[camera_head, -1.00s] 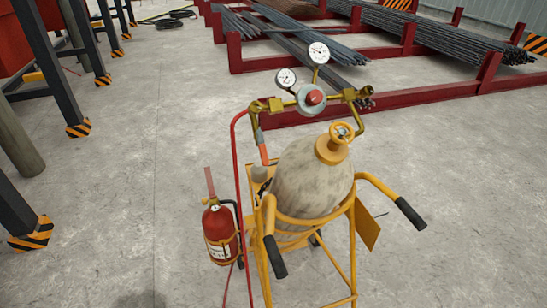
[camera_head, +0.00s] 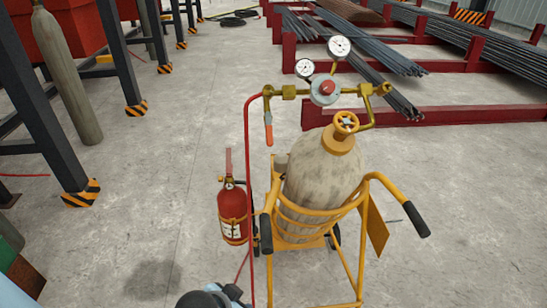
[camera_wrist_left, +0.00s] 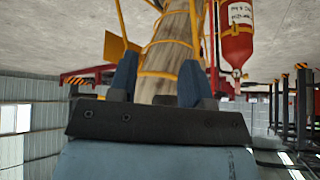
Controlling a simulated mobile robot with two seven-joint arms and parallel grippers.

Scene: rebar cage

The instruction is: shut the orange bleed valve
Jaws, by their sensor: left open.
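The orange bleed valve lever (camera_head: 268,130) hangs straight down from the left end of the brass regulator pipe in the head view. The regulator (camera_head: 324,92) has a red knob and two round gauges (camera_head: 339,47). Part of my left arm shows at the head view's bottom edge, well below the lever. My right gripper is out of view.
A red hose (camera_head: 248,190) runs down beside the lever. A red fire extinguisher (camera_head: 233,213) hangs at the cart's left. Cart handles (camera_head: 416,218) stick out toward me. Rebar racks (camera_head: 440,115) stand behind. The floor left of the cart is clear.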

